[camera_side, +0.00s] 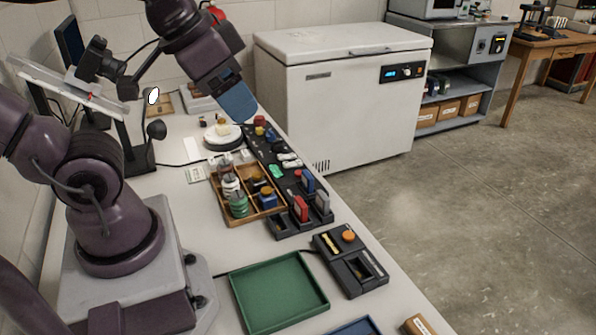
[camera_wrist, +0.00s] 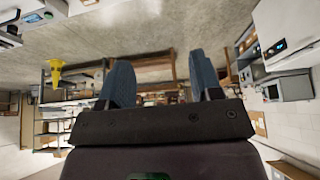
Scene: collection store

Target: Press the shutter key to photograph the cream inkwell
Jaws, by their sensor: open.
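A small cream object (camera_side: 223,129), which looks like the cream inkwell, sits on a round white stand (camera_side: 219,144) at the back of the bench. A black camera (camera_side: 101,62) on a stand is at the back left. My gripper (camera_side: 238,104) has blue fingers and hangs in the air near the round stand, to its upper right in the side view. In the wrist view my gripper (camera_wrist: 160,82) is open with nothing between its fingers. I cannot tell for sure which part is the shutter key; a black device with an orange button (camera_side: 348,236) stands toward the front right.
A wooden tray (camera_side: 236,218) holds several small jars. A long black rack (camera_side: 257,152) with coloured items runs beside it. An empty green tray (camera_side: 262,284) lies in front. A white chest freezer (camera_side: 340,105) stands beyond the bench. White cards (camera_side: 193,149) lie on the bench.

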